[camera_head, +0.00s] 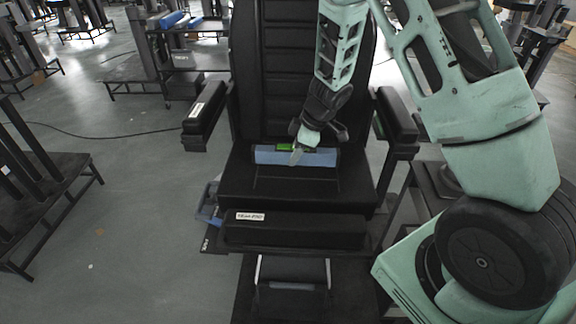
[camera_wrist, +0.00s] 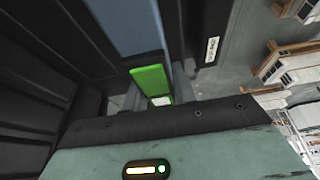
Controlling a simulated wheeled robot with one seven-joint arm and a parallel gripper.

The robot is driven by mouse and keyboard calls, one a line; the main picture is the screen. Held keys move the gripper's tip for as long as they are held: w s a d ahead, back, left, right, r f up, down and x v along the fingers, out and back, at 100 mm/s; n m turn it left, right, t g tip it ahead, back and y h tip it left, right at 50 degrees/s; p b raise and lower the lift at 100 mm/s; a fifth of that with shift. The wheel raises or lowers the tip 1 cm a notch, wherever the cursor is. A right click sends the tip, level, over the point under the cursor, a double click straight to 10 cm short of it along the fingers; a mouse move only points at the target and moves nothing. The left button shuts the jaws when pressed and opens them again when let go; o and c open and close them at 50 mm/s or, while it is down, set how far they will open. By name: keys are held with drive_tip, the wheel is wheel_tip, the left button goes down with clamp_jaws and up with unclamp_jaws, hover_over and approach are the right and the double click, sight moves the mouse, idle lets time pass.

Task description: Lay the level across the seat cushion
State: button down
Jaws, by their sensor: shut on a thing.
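A small green bar (camera_head: 284,147), which I take to be the level, is at the rear of the black seat cushion (camera_head: 262,186). It is at the back edge of a flat blue strip (camera_head: 268,155) that lies across the cushion. My gripper (camera_head: 299,154) reaches down from above and is shut on the green bar, covering part of it. In the wrist view, the green bar (camera_wrist: 149,78) shows between the fingers (camera_wrist: 160,92), with the blue strip (camera_wrist: 110,25) just beyond. I cannot tell whether the bar touches the cushion or strip.
The chair has a tall black backrest (camera_head: 262,70), a left armrest (camera_head: 204,110) and a right armrest (camera_head: 397,113) close to my arm. A labelled black front section (camera_head: 290,230) lies below the cushion. Dark stands (camera_head: 40,190) are at left; the floor between is clear.

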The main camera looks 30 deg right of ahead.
sight(289, 186)
wheel_tip(289, 186, down, 10)
drive_tip(key=shift+r+b, duration=0.1)
drive_tip(key=shift+b, duration=0.85)
drive_tip(key=c, duration=1.1)
unclamp_jaws()
